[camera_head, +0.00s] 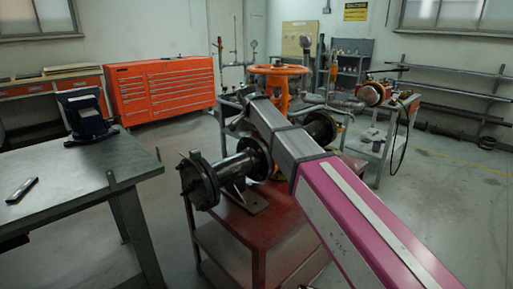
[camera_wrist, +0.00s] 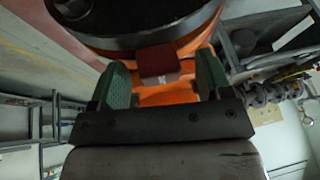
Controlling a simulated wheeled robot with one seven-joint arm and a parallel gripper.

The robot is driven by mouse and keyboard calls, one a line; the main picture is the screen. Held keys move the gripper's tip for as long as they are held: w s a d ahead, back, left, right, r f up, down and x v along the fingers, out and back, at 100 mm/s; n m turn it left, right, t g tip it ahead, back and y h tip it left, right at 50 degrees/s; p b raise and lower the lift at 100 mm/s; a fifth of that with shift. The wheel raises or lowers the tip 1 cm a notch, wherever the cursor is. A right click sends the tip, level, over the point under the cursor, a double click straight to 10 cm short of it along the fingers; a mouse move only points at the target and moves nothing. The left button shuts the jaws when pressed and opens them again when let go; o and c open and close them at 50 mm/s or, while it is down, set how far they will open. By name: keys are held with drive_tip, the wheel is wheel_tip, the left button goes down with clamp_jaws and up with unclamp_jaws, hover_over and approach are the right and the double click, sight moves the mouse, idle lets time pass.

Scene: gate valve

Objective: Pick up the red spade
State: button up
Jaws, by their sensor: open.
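A dark red tab (camera_wrist: 158,63), which may be part of the red spade, shows in the wrist view against an orange body, below a large round black flange-like part (camera_wrist: 130,18). My gripper (camera_wrist: 161,70) is open, with its green-padded fingers on either side of the tab and a gap visible on both sides. I cannot tell how deep the tab lies between the fingers. In the head view my gripper (camera_head: 238,98) is at the far end of my arm, near the orange handwheel (camera_head: 281,70). I cannot make out a red spade there; my arm hides part of the valve.
The black flanged pipe (camera_head: 235,165) stands on a red table (camera_head: 235,229) under my arm. A grey workbench (camera_head: 85,178) is at left, an orange tool cabinet (camera_head: 160,88) behind, and a trolley (camera_head: 385,140) at right. Open floor lies at far right.

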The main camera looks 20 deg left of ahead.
clamp_jaws()
drive_tip(key=shift+r, duration=0.1)
idle(0.3)
drive_tip(key=shift+r, duration=0.5)
wheel_tip(320, 180, up, 11)
drive_tip(key=s+d, duration=0.4)
drive_tip(key=d, duration=0.4)
drive_tip(key=s+d, duration=0.4)
drive_tip(key=d, duration=0.4)
drive_tip(key=shift+s, duration=0.15)
drive_tip(key=shift+r, duration=2.9)
